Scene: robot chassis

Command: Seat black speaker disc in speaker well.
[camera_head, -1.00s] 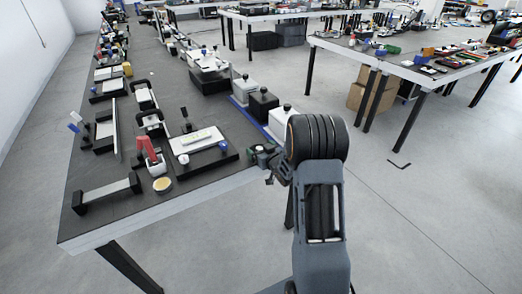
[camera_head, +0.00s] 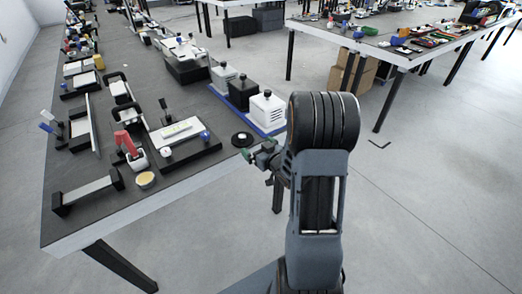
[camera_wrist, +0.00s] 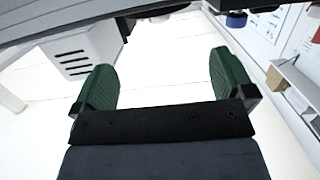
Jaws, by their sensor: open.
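A black-framed tray (camera_head: 207,150) with a white panel lies left of the disc. I cannot make out the speaker well in either view.
A white vented box (camera_head: 267,108) stands on a blue base behind the disc; it also shows in the wrist view (camera_wrist: 88,50). A black box (camera_head: 242,92) stands beside it. A red-handled tool (camera_head: 127,143) and a yellow-topped round dish (camera_head: 146,180) are farther left.

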